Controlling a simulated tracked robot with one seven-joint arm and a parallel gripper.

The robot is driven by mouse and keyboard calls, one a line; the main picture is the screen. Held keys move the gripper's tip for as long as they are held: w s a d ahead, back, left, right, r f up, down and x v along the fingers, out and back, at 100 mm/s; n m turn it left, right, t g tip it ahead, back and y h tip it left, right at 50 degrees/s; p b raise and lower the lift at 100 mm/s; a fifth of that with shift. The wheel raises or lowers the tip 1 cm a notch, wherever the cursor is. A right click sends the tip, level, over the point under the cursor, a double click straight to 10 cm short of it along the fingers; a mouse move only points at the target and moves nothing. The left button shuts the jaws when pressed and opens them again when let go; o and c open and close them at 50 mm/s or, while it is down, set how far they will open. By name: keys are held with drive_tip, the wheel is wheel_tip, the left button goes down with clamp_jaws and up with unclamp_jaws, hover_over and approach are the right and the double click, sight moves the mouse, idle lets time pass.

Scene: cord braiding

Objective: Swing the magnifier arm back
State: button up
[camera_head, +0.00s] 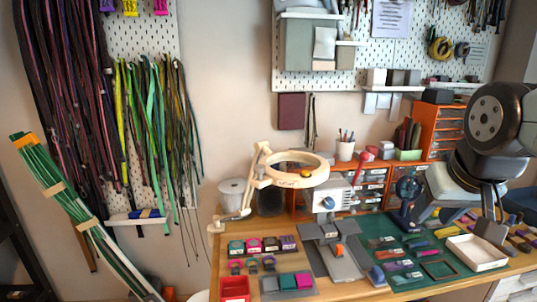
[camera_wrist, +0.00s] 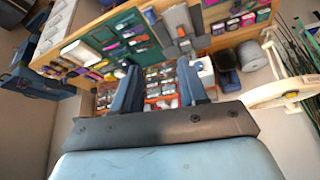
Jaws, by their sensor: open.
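The magnifier has a cream ring head (camera_head: 303,180) on a jointed cream arm (camera_head: 255,183), clamped at the table's left edge. The ring hangs level above the back left of the table, in front of the drawers. In the wrist view, the cream ring (camera_wrist: 272,92) shows at the right, cut by no finger. My gripper (camera_head: 457,214) is over the right part of the table, well right of the magnifier and apart from it. In the wrist view my gripper (camera_wrist: 158,72) has its two blue fingers spread, with nothing between them.
Orange drawer units (camera_head: 438,130) and a pen cup (camera_head: 345,150) stand at the back. A green mat (camera_head: 385,243), a white tray (camera_head: 476,252) and a red box (camera_head: 235,288) lie on the table. Cords hang on the left pegboard (camera_head: 130,40). Air between gripper and ring looks mostly clear.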

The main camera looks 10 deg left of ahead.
drive_tip(key=shift+w+a, duration=0.15)
drive_tip(key=shift+a, duration=0.05)
drive_tip(key=shift+o, duration=0.3)
drive_tip(key=shift+o, duration=0.7)
drive_tip(key=shift+w+a+r, duration=0.1)
drive_tip(key=shift+r, duration=0.05)
wheel_tip(320, 180, up, 17)
drive_tip(key=m+g, duration=0.2)
drive_tip(key=g, duration=0.4)
hover_over(260, 165)
wheel_tip(260, 165, down, 14)
drive_tip(key=shift+r, duration=0.1)
drive_tip(key=shift+c, duration=0.4)
clamp_jaws()
